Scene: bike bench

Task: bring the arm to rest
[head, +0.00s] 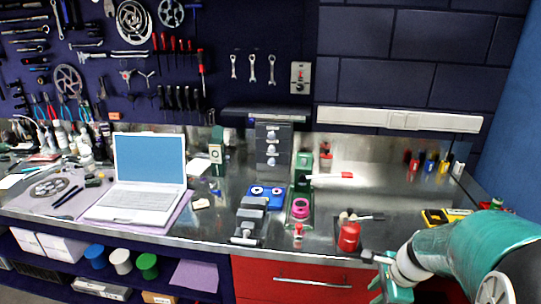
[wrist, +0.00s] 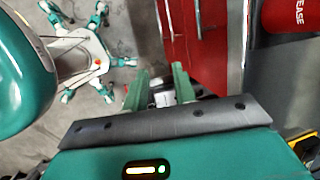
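My arm (head: 450,250) reaches in from the lower right of the head view, in teal and white. My gripper (head: 372,274) hangs in front of the red drawer front, near the bench's front edge. In the wrist view my gripper (wrist: 158,80) shows two green fingers spread apart. Nothing is held between them; the pale shapes seen through the gap lie farther off. The red drawer front (wrist: 202,40) is beyond the fingers in that view.
The steel bench top (head: 400,205) carries an open laptop (head: 148,175), a vise (head: 248,222) and a red can (head: 348,237) close to the arm. The red can also shows in the wrist view (wrist: 285,14).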

